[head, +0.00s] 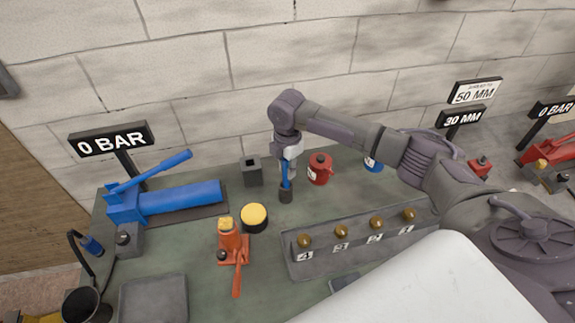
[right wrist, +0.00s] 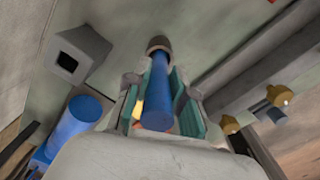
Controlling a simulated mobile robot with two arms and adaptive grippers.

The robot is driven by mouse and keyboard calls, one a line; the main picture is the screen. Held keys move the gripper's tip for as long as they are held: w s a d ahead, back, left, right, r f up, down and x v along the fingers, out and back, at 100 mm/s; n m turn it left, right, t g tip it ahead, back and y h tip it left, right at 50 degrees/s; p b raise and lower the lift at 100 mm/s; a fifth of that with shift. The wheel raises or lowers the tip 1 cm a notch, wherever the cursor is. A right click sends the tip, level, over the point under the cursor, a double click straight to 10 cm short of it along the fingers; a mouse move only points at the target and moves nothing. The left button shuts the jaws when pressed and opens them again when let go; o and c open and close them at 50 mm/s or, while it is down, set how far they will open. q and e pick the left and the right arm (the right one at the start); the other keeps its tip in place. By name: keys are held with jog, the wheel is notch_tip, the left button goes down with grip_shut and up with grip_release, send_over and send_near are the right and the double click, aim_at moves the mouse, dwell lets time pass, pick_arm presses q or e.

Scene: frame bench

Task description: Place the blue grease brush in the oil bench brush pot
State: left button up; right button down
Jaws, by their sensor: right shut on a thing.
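My right gripper (head: 288,165) points down over the bench and is shut on the blue grease brush (head: 285,180). The brush hangs nearly upright with its dark head (head: 286,197) lowest; I cannot tell whether the head touches the bench. In the right wrist view the blue handle (right wrist: 158,95) lies between the finger pads (right wrist: 157,102). A dark grey square pot (head: 252,173), which looks like the brush pot, stands just left of the brush, apart from it. Its square opening shows in the right wrist view (right wrist: 78,58). My left gripper is out of view.
A red can (head: 319,171) stands close right of the brush. A yellow-topped tin (head: 254,217) and an orange jack (head: 233,245) stand nearer the front. A blue cylinder (head: 180,197) lies at left. A grey numbered rack (head: 340,258) with brass knobs is at front right.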

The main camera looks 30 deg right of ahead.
jog(key=shift+f, duration=0.15)
jog(key=c, duration=1)
grip_release()
jog(key=shift+r, duration=0.5)
notch_tip(320, 180, up, 12)
jog(key=shift+s+r+b, duration=0.1)
jog(key=shift+r+b, duration=0.05)
jog(key=shift+b, duration=0.9)
